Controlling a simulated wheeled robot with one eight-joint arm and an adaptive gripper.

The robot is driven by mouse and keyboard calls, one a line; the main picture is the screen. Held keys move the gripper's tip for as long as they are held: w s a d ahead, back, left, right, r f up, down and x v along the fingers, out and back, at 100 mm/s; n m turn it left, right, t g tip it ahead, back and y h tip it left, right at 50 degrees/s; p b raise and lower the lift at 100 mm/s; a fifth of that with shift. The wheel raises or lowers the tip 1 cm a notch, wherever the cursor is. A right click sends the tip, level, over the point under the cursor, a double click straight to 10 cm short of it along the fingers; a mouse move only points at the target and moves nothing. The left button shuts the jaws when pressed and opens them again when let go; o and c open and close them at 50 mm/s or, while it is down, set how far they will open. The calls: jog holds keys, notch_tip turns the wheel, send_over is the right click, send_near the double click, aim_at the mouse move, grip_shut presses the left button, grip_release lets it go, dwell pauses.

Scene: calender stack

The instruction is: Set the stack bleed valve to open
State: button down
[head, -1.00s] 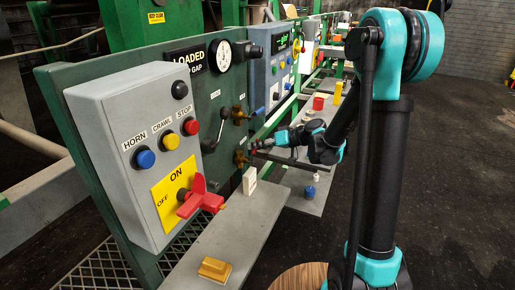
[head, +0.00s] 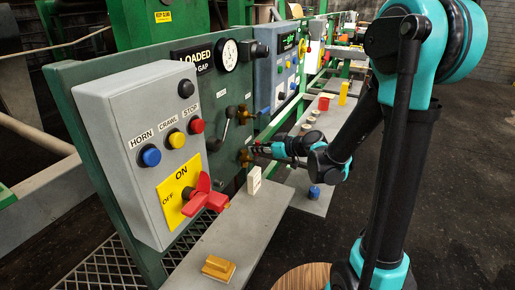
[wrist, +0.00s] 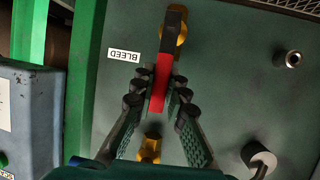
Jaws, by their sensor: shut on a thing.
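The stack bleed valve shows in the wrist view as a red lever (wrist: 161,82) with brass fittings above and below it, beside an upside-down BLEED label (wrist: 124,55). The lever runs nearly upright in that picture, roughly in line with the two brass parts. My gripper (wrist: 162,90) is shut on the red lever, with one finger on each side. In the head view my gripper (head: 258,149) reaches the lower brass valve (head: 244,158) on the green panel. The lever is mostly hidden there.
A grey control box (head: 150,180) with a red rotary switch (head: 204,196) stands at left. A black lever (head: 220,130) and an upper brass valve (head: 244,113) are near my gripper. A grey shelf (head: 240,225) lies below, with a white block (head: 254,181).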

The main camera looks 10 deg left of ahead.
dwell(0.3)
jog(key=c, duration=1.5)
grip_release()
jog(key=v, duration=1.2)
jog(key=shift+f, duration=0.1)
jog(key=s+d+f+m+g+h, duration=0.2)
jog(key=s+d+f+m+h, duration=0.9)
jog(key=s+d+f, duration=0.4)
jog(key=d, duration=0.3)
jog(key=shift+s+d+m+g, duration=0.3)
jog(key=shift+s+d+g, duration=0.05)
jog(key=shift+g, duration=0.05)
